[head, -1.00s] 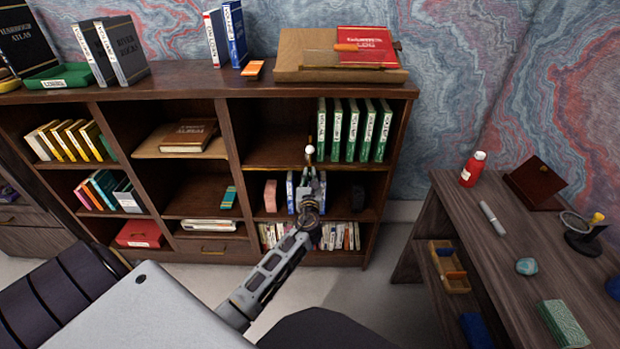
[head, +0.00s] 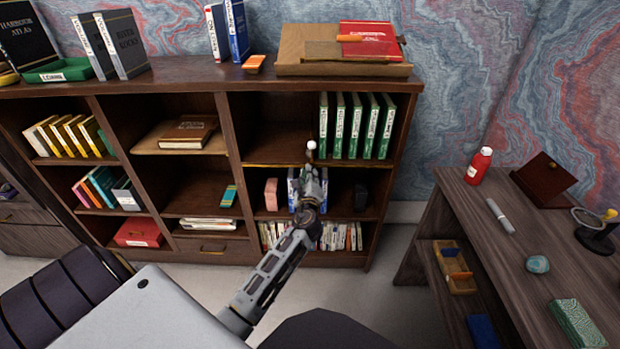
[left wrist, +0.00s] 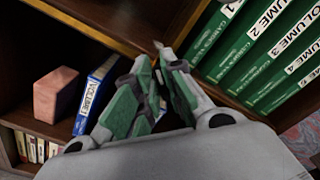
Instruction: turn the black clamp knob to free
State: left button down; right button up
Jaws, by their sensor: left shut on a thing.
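My left gripper (head: 311,172) reaches in front of the right bay of the bookcase, just below its middle shelf edge. In the left wrist view its fingers (left wrist: 160,62) are close together at the shelf's front edge. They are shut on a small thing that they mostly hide. From its place at the shelf edge I take it to be the black clamp knob, but its shape and turn cannot be made out. A small white ball (head: 311,145) shows just above the fingertips in the head view. My right gripper is not in view.
Green volumes (head: 355,125) stand right of the fingertips on the shelf above. A blue volume (left wrist: 95,95) and a pink block (left wrist: 56,95) stand to the left below. A desk (head: 520,235) stands further right.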

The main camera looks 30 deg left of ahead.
pick_arm(q)
jog(key=shift+f+n+b, duration=0.2)
jog(key=shift+n+b, duration=0.6)
jog(key=shift+n, duration=0.7)
jog(key=shift+f+n+b, duration=0.15)
jog(key=shift+n+b, duration=0.6)
jog(key=shift+n, duration=0.75)
jog(key=shift+f+n+b, duration=0.2)
jog(key=shift+n+b, duration=0.6)
jog(key=shift+n, duration=0.7)
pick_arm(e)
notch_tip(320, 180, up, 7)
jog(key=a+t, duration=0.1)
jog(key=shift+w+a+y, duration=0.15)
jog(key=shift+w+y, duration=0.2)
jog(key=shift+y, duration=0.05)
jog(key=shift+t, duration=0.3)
pick_arm(q)
jog(key=c, duration=1.5)
grip_release()
jog(key=shift+a, duration=0.1)
jog(key=shift+r, duration=0.1)
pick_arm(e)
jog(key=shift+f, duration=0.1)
